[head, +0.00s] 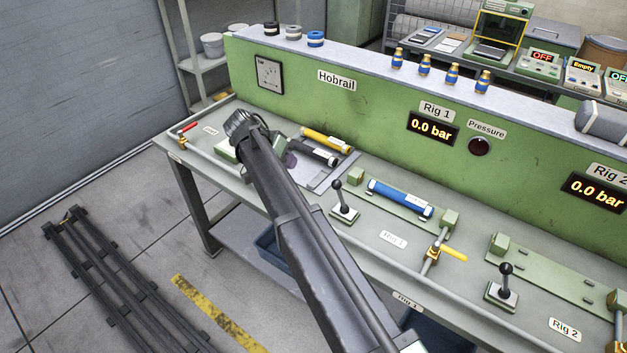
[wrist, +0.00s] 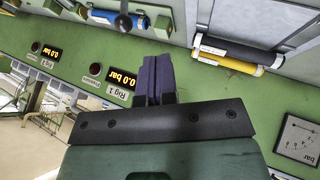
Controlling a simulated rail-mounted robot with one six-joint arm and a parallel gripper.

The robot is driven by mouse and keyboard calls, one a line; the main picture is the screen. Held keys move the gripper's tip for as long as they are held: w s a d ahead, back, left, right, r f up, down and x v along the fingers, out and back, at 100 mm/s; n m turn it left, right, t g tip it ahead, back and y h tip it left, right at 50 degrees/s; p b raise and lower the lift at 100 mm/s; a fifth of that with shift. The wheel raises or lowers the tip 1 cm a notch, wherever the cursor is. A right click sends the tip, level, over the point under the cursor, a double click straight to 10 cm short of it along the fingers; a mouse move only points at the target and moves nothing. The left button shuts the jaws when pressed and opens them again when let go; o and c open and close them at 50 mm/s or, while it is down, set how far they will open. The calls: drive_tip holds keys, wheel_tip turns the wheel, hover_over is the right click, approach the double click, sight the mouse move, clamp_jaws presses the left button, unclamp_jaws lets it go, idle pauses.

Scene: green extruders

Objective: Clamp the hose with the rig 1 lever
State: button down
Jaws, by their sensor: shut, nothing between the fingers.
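The blue hose (head: 400,198) lies along the green rig 1 fixture, between its end blocks. It also shows upside down at the top of the wrist view (wrist: 105,17). The rig 1 lever (head: 343,203) is a black-knobbed stick on a small plate in front of the hose's left end, roughly upright. The lever (wrist: 123,22) also shows in the wrist view, beyond my gripper. My gripper (wrist: 157,78) has its purple fingers together and empty, apart from lever and hose. In the head view my arm mostly hides it.
A tray (head: 325,186) with black and yellow hoses (head: 327,141) lies left of rig 1. A yellow-handled valve (head: 452,253) is at rig 1's right. The rig 2 lever (head: 506,283) stands further right. The green panel (head: 370,120) rises behind; its rig 1 display reads 0.0 bar.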

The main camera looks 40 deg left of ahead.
sight(340, 196)
drive_tip(key=w+d+f+b, duration=0.6)
drive_tip(key=d+f+b, duration=0.1)
drive_tip(key=shift+d, duration=0.25)
drive_tip(key=shift+r, duration=0.15)
idle(0.4)
